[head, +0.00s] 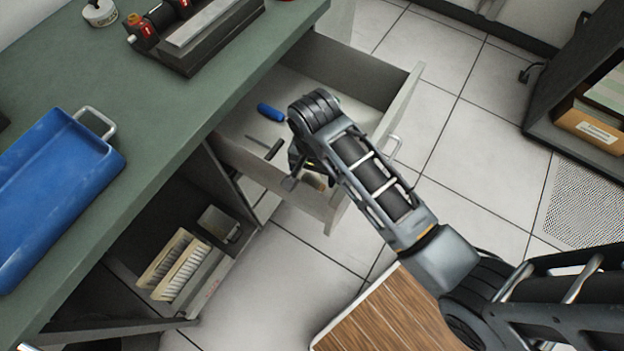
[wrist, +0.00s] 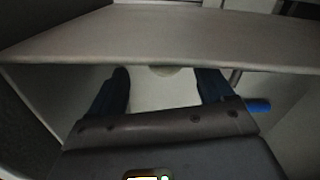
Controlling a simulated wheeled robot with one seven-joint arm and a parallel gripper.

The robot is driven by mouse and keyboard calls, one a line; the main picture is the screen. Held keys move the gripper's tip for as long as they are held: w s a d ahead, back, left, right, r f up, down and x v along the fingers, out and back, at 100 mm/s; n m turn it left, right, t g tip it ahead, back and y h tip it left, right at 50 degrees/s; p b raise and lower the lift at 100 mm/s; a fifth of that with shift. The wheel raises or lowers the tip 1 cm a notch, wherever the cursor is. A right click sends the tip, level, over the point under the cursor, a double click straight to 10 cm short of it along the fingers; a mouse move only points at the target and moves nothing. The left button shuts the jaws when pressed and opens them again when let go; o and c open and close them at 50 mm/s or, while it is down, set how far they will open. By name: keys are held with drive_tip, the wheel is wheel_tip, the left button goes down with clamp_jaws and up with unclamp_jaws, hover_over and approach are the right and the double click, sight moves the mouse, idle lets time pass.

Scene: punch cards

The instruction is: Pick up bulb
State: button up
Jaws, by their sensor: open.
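An open drawer (head: 335,212) hangs out from under the green bench. My gripper (head: 303,178) reaches down into it near its front wall, partly hidden by my own arm. In the wrist view my gripper (wrist: 164,88) is open, its two dark fingers apart with the pale drawer floor between them. A small tan rounded thing (wrist: 165,71) shows between the fingertips, mostly hidden by the drawer wall; it may be the bulb, but I cannot tell. A small brownish thing (head: 315,183) lies close by my gripper in the head view. Nothing is held.
A blue cylinder (head: 270,112) and a thin dark tool (head: 272,150) lie in the drawer. The drawer walls (wrist: 160,45) stand close around my gripper. A blue tray (head: 55,180) lies on the green bench (head: 165,125). Brushes (head: 175,265) sit on a lower shelf.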

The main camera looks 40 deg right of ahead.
sight(311, 176)
drive_tip(key=f, duration=0.5)
drive_tip(key=shift+w+a, duration=0.15)
drive_tip(key=shift+w, duration=0.2)
drive_tip(key=c, duration=1)
drive_tip(key=shift+r, duration=0.1)
